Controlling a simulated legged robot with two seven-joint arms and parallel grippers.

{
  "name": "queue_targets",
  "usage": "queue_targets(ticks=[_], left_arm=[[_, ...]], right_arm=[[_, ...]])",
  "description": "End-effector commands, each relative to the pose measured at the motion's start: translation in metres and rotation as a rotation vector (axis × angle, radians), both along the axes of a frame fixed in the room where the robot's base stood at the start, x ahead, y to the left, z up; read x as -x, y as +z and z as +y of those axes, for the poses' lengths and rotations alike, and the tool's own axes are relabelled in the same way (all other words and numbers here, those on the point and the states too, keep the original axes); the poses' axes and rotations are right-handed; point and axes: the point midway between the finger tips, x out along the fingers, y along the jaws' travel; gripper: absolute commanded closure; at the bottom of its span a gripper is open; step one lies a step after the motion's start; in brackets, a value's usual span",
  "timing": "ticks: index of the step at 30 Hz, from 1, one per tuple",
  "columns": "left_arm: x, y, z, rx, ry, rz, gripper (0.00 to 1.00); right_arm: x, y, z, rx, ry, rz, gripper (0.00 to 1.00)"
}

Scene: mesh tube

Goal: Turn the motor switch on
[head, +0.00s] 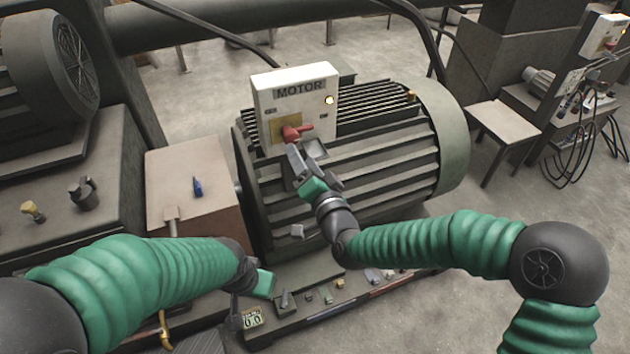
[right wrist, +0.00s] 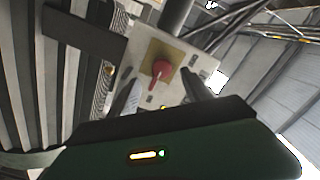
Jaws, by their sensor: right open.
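The white motor switch box (head: 276,82), labelled MOTOR, stands on the ribbed motor. Its red switch handle (head: 296,132) sits on a yellow plate, the lever pointing right in the head view. A yellow-white light (head: 329,100) glows on the box. My right gripper (head: 304,152) is open just below and in front of the handle. In the right wrist view the red handle (right wrist: 161,70) shows between and beyond the two fingers (right wrist: 160,95), with nothing held. My left gripper (head: 250,295) is low at the motor's base; its jaws are unclear.
The ribbed motor (head: 390,145) fills the middle. A small table (head: 190,190) with a blue item stands left of it. Small parts lie along the base (head: 330,293). Another box and bench stand far right. Pipes run behind the motor.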

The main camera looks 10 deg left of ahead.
Motion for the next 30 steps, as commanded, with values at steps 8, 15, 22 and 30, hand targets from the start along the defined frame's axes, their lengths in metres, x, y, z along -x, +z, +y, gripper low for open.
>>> queue_targets(ticks=[8,15,22,30], left_arm=[[0.0,-0.001,0.0,0.0,0.0,0.0,0.64],[0.0,-0.001,0.0,0.0,0.0,0.0,0.64],[0.0,-0.001,0.0,0.0,0.0,0.0,0.64],[0.0,0.009,0.0,0.0,0.0,0.0,0.64]], right_arm=[[0.056,-0.001,-0.039,0.001,0.0,0.002,0.43],[0.068,-0.001,-0.047,-0.001,0.0,0.002,0.43],[0.068,-0.001,-0.046,-0.001,0.0,0.002,0.43],[0.07,-0.03,-0.065,0.195,0.012,0.065,0.43]])
